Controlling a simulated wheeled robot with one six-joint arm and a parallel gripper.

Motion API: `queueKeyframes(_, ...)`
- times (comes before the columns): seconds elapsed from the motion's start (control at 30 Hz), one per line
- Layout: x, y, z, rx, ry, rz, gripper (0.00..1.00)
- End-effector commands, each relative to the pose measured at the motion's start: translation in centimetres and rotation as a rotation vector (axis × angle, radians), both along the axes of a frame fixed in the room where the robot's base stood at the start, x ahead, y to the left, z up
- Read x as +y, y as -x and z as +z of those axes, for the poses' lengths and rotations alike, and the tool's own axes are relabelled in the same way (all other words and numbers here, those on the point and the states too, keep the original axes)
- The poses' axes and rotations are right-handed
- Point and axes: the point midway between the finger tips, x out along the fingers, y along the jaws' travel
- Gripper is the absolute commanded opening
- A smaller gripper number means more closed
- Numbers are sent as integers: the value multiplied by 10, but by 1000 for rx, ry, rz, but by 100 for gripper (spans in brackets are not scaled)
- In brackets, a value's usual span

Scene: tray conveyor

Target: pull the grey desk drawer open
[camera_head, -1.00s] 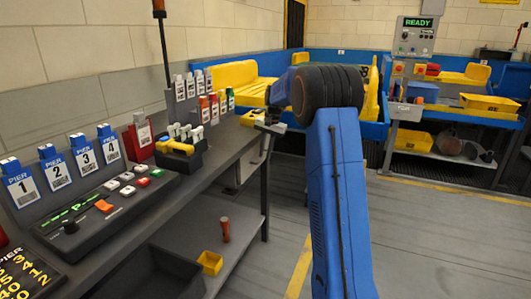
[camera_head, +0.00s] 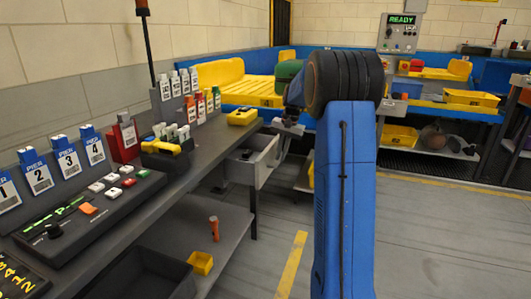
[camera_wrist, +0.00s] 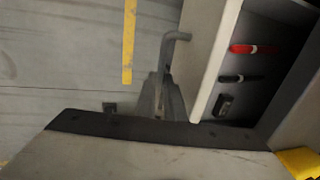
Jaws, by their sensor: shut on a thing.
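The grey desk drawer (camera_head: 248,174) sticks out from under the bench edge, its inside showing. In the wrist view its pale front wall (camera_wrist: 207,65) runs beside my fingers, and the dark inside holds a red marker, a black marker and a small black block. The bar handle (camera_wrist: 177,37) stands off the front. My gripper (camera_wrist: 166,85) is shut on the handle; its fingers hide part of it. In the head view my gripper (camera_head: 288,127) is small, just right of the drawer, partly behind my arm.
A lower shelf holds an orange-handled tool (camera_head: 214,228) and a small yellow bin (camera_head: 201,263). The floor right of the drawer is clear, with a yellow line.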

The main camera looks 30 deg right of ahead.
Motion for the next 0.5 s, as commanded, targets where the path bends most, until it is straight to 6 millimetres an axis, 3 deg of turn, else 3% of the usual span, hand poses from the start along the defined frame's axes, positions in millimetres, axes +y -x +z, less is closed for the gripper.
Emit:
queueKeyframes(0.2,-37,47,1,0,0,-4,0)
queueKeyframes(0.5,-69,88,0,0,-1,-3,0)
